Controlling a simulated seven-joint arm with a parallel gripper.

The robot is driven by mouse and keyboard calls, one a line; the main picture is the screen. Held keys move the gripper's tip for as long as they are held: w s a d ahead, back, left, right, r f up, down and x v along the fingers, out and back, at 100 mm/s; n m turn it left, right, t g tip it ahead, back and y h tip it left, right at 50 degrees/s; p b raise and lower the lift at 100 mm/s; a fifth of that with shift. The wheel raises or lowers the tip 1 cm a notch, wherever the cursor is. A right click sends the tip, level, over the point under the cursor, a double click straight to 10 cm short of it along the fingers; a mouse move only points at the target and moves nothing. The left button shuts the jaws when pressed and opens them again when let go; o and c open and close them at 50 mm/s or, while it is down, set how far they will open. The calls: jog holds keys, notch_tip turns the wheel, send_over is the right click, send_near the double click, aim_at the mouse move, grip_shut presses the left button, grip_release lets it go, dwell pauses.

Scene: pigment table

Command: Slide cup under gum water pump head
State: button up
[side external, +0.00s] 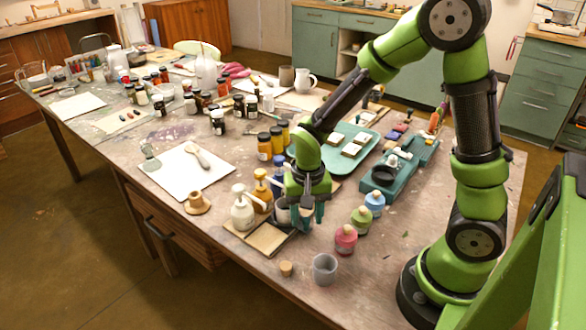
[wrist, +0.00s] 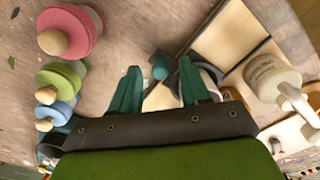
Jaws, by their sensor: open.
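My gripper (side external: 308,215) is open, its teal fingers pointing down near the table beside the wooden board (side external: 268,240). A dark grey cup (side external: 282,211) is close by the fingers, partly hidden by them. In the wrist view, a curved dark grey part of it (wrist: 185,66) shows by the right finger of my gripper (wrist: 158,92), with a small blue-grey piece (wrist: 160,66) between the fingertips. I cannot tell whether they touch. A white pump bottle (side external: 242,210) stands left of the cup; it also shows in the wrist view (wrist: 268,76). An amber pump bottle (side external: 262,188) stands behind it. Labels are unreadable.
A light grey cup (side external: 325,269) and a cork (side external: 286,268) stand toward the front. Pink (side external: 345,240), green (side external: 361,220) and blue (side external: 375,203) jars stand right of my gripper.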

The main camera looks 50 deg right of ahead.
grip_shut()
jog(key=a, duration=0.7)
jog(key=shift+a+r, duration=0.1)
jog(key=shift+a, duration=0.25)
jog(key=shift+c, duration=1.7)
grip_release()
jog(key=o, duration=0.3)
jog(key=shift+d, duration=0.1)
jog(key=shift+o, duration=0.2)
notch_tip(320, 180, up, 17)
